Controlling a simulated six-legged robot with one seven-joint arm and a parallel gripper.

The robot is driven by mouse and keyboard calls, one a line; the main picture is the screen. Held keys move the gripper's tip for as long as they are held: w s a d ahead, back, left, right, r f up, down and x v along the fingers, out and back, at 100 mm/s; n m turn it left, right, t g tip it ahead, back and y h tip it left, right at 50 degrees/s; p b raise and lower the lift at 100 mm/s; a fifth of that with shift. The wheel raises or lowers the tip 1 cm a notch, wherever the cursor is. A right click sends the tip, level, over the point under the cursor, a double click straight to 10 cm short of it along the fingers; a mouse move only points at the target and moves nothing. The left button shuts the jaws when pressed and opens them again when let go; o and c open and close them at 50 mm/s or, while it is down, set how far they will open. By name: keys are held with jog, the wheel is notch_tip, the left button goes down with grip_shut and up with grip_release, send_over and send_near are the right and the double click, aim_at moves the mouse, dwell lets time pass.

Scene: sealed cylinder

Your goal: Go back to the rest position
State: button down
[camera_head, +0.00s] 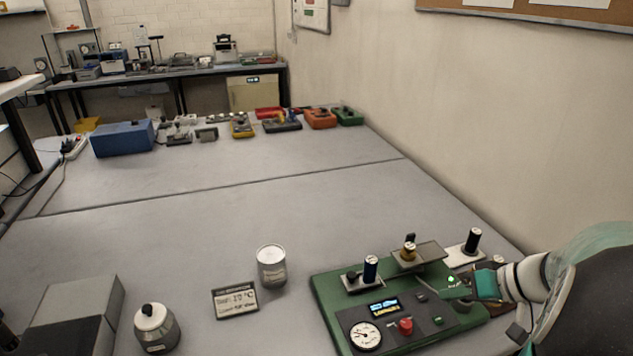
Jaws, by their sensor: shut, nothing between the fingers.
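My arm comes in from the right edge, and my gripper (456,291) is low over the right part of a green device (335,301). Its fingers are small in view and look shut, with nothing seen between them. I cannot tell whether they touch the device. A green light (451,280) glows near my fingers.
A white can (271,266), a small sign (235,299), a grey-white jar (156,328) and a grey box (75,314) stand to the left. A blue box (122,139) and several devices sit at the back. The wall bounds the right; mid-table is clear.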

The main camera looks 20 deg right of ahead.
jog(key=a+g, duration=0.1)
jog(key=a, duration=0.1)
jog(key=a+r, duration=0.1)
jog(key=a, duration=0.2)
jog(key=a+r+n+g, duration=0.1)
jog(key=a, duration=0.2)
jog(key=shift+w+a+g+h, duration=0.25)
jog(key=shift+w+g+h, duration=0.05)
jog(key=shift+w, duration=0.1)
jog(key=s+a+r+h, duration=0.2)
jog(key=a, duration=0.5)
jog(key=s+a+r+h, duration=0.2)
jog(key=a+r+h, duration=0.1)
jog(key=a, duration=0.5)
jog(key=shift+s+r+n+t, duration=0.2)
jog(key=shift+n+t, duration=0.1)
jog(key=shift+t, duration=0.1)
